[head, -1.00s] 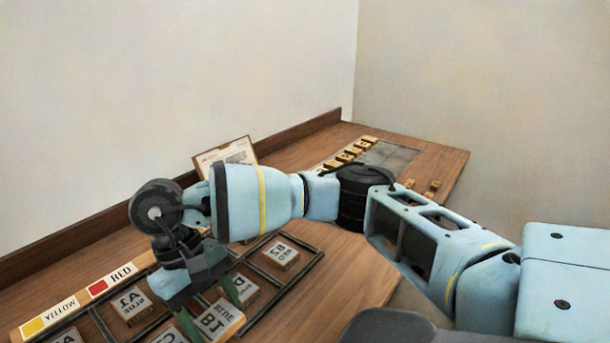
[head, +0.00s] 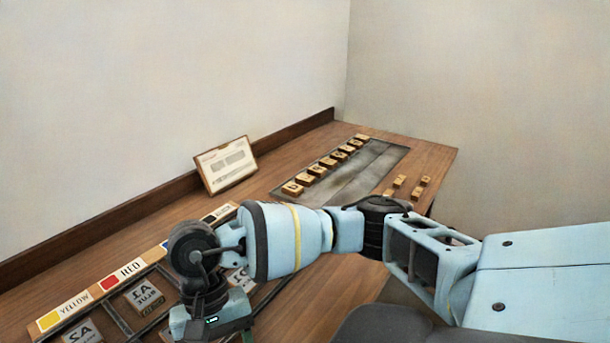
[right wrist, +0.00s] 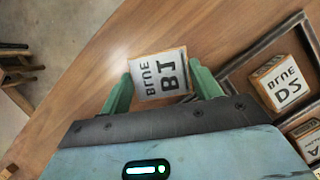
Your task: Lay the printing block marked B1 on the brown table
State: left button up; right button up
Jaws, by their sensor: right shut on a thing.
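The printing block marked B1 (right wrist: 158,74), with a pale face lettered BLUE and B1 in reverse, is between the green fingers of my right gripper (right wrist: 161,84) in the right wrist view. The gripper is shut on it. The block shows over bare wood of the brown table (right wrist: 70,105), outside the dark compartment frame; I cannot tell whether it touches the wood. In the head view the table (head: 345,280) runs to the back wall. There my right wrist is at the bottom edge, and the block is out of sight. My left gripper is not in view.
The dark frame (right wrist: 240,70) holds other blocks, among them one marked D2 (right wrist: 284,82). A colour-labelled strip (head: 95,293), a propped card (head: 226,165) and a grey tray (head: 360,175) with letter blocks stand farther back. The table's edge and a stool (right wrist: 15,75) are at left.

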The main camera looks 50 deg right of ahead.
jog(key=s+m, duration=0.1)
jog(key=s+a+m+t+y+p, duration=0.1)
jog(key=s+m, duration=0.1)
jog(key=s+a+m, duration=0.1)
jog(key=s+m, duration=0.1)
jog(key=shift+s+a+y, duration=0.1)
jog(key=shift+y, duration=0.2)
jog(key=s+m, duration=0.1)
jog(key=s+a+r+m+t+p, duration=0.1)
jog(key=s+m, duration=0.1)
jog(key=s+a+m+t, duration=0.1)
jog(key=m, duration=0.1)
jog(key=shift+s+r+y+p, duration=0.3)
jog(key=shift+y+p, duration=0.05)
jog(key=shift+y, duration=0.05)
jog(key=shift+s+a+r+m+t, duration=0.15)
jog(key=shift+s+r+m+t, duration=0.15)
jog(key=shift+m, duration=0.25)
jog(key=shift+s+a+r+m+t, duration=0.1)
jog(key=shift+s+m+t, duration=0.1)
jog(key=shift+s+m, duration=0.3)
jog(key=shift+w, duration=0.1)
